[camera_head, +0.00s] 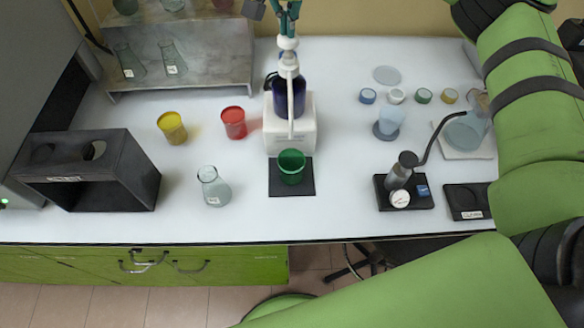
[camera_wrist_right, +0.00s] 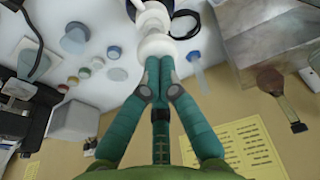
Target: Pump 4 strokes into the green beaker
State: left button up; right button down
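The green beaker (camera_head: 291,166) stands upright on a black square mat (camera_head: 279,187) in the middle of the bench. Directly behind it, a dark blue bottle (camera_head: 280,97) with a white pump head (camera_head: 288,58) stands at a white block (camera_head: 290,146). The pump's white tube reaches down toward the beaker. My right gripper (camera_head: 288,36) is above the pump, its teal fingers pointing down. In the right wrist view its fingertips (camera_wrist_right: 158,64) are together, at the white pump top (camera_wrist_right: 155,44); whether they touch it is hard to tell. My left gripper is not in view.
A yellow cup (camera_head: 172,127), a red cup (camera_head: 234,122) and a flask (camera_head: 213,188) stand left of the pump. A black box (camera_head: 85,170) is at far left, a metal shelf (camera_head: 180,75) behind.

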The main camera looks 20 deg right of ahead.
jog(key=shift+f+b, duration=0.7)
jog(key=shift+f, duration=0.6)
jog(key=shift+s, duration=0.1)
jog(key=shift+r+p, duration=1.75)
jog(key=shift+r, duration=0.45)
jog(key=shift+f, duration=0.15)
